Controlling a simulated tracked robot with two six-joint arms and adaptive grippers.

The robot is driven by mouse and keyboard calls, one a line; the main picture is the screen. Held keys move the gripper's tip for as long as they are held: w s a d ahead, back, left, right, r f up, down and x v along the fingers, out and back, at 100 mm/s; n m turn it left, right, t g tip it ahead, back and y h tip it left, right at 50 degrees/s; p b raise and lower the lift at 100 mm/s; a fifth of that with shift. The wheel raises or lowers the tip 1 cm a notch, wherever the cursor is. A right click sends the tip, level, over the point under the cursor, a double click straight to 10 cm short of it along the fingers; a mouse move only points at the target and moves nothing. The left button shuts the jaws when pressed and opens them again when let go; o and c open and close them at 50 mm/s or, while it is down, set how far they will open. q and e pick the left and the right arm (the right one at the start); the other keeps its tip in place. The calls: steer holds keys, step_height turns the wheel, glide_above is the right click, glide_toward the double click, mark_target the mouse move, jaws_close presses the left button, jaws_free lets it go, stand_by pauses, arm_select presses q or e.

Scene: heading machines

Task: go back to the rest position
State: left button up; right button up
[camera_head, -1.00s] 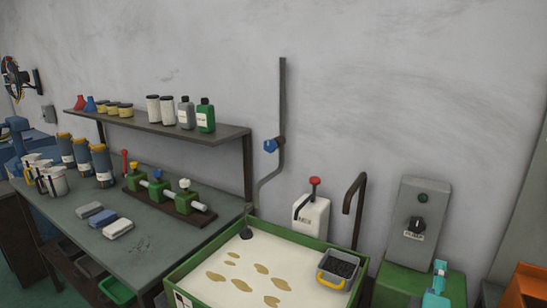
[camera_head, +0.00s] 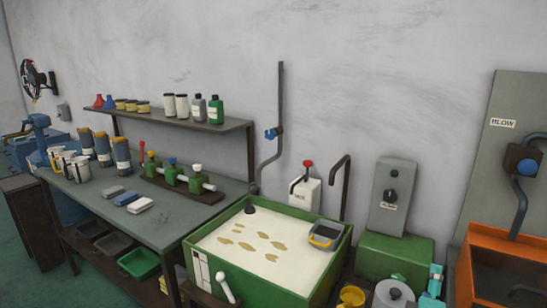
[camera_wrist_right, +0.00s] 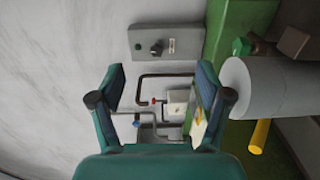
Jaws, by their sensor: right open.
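My right gripper (camera_head: 433,283) shows as a small teal part at the lower right of the head view, in front of the green cabinet (camera_head: 395,252) under the grey switch box (camera_head: 393,195). In the right wrist view its two fingers (camera_wrist_right: 161,70) stand wide apart with nothing between them. Beyond them are the grey wall and, further off, the green tank. My left gripper is in neither view.
A grey cylinder (camera_wrist_right: 262,88) is close to the right finger in the wrist view. The green tank (camera_head: 210,275) holds pale liquid. The workbench (camera_head: 100,203) with bottles and valves is left, an orange bin (camera_head: 480,235) right.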

steer(key=s+a+f+g+y, duration=0.1)
steer(key=a+f+y, duration=0.15)
steer(key=f, duration=0.55)
steer(key=s+a+f+g+y, duration=0.2)
steer(key=a+f, duration=0.2)
steer(key=f, duration=0.3)
steer(key=s+a+f+g+y, duration=0.1)
steer(key=a+f+y, duration=0.15)
steer(key=f, duration=0.55)
steer(key=s+a+f+m+g+y, duration=0.3)
steer(key=s+a+f+m+g, duration=0.2)
steer(key=s, duration=0.6)
steer(key=s+a+f+m+g+y, duration=0.3)
steer(key=s+a+f+m+g, duration=0.2)
steer(key=s+a+f+m, duration=0.3)
steer(key=s+a+m, duration=0.1)
steer(key=s, duration=0.2)
steer(key=shift+s+a+g, duration=0.2)
steer(key=shift+g, duration=0.1)
steer(key=shift+f, duration=0.1)
steer(key=shift+c, duration=0.2)
